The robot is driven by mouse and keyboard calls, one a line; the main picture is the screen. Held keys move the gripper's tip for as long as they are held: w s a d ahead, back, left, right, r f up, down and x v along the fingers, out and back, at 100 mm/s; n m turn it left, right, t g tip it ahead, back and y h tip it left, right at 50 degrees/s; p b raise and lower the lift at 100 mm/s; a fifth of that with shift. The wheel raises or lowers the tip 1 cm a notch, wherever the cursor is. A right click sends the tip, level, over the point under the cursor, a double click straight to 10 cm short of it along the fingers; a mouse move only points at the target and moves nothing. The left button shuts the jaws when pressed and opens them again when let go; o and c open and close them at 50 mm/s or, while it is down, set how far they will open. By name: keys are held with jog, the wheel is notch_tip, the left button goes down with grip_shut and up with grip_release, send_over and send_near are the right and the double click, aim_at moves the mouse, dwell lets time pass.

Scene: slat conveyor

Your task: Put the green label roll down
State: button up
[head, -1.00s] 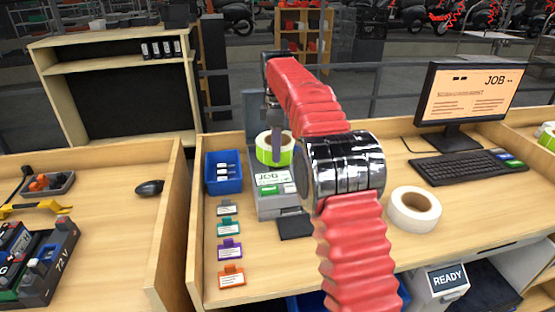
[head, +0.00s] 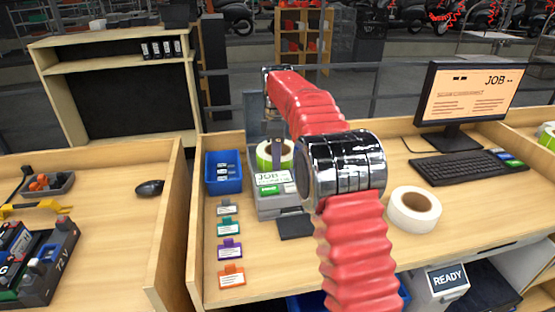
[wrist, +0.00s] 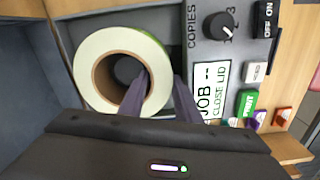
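The green label roll (wrist: 95,53), a white ring with a green outer side, shows in the wrist view inside the open bay of the grey label printer (wrist: 205,60). My gripper (wrist: 163,75) straddles the roll's right wall, one finger in the core and one outside. The fingers appear closed on that wall. In the head view the roll (head: 264,155) is at the back of the printer (head: 275,206), partly behind a finger and my arm. Whether the roll touches the bay floor is hidden.
A blue bin (head: 223,184) stands left of the printer, with several coloured tags in front of it. A white roll (head: 405,222) lies to the right, before the keyboard (head: 468,166) and monitor (head: 470,92). The printer's raised lid (head: 256,115) stands behind the bay.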

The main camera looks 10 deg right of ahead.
notch_tip(320, 180, up, 12)
dwell(1.1)
jog(key=shift+r, duration=0.2)
dwell(0.5)
